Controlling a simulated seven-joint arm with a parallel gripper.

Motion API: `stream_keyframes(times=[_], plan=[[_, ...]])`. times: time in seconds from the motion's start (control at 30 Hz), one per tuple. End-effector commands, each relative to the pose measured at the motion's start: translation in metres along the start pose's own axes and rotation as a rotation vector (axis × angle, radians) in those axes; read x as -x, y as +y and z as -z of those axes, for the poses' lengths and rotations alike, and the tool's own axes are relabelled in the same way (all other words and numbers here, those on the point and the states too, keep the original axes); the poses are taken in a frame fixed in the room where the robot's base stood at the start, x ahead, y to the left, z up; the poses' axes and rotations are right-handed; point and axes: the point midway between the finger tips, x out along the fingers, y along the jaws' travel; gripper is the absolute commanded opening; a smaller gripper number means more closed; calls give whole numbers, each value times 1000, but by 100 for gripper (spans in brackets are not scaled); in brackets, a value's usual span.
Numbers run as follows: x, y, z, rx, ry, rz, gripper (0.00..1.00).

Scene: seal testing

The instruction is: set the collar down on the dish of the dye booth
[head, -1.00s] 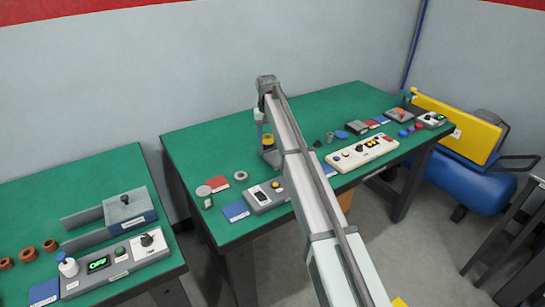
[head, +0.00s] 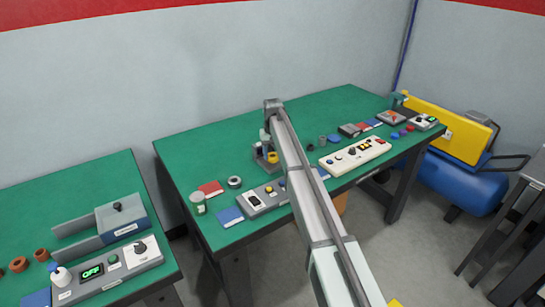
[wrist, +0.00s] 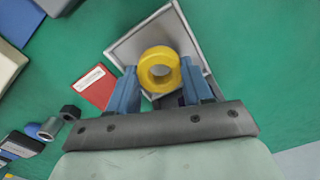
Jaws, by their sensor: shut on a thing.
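The collar is a yellow ring (wrist: 159,69), held upright between the blue fingers of my gripper (wrist: 160,88) in the wrist view. Behind it in that view is a square, pale grey dish with a raised rim (wrist: 126,50). The collar overlaps the middle of this dish; I cannot tell whether they touch. In the head view the yellow collar (head: 273,158) shows beside my arm, low at the small grey booth (head: 260,158) on the green table. My arm hides part of the booth and the fingers there.
A grey control box (head: 262,198) stands in front, a cream panel (head: 355,154) to the right. The green table behind the booth is clear.

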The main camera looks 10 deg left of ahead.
Motion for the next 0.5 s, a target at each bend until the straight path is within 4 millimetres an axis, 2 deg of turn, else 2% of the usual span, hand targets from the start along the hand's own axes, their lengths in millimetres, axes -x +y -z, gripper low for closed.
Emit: stream_keyframes(times=[0.13,0.5], plan=[[-15,0,0,0,1,0,10],[-18,0,0,0,1,0,10]])
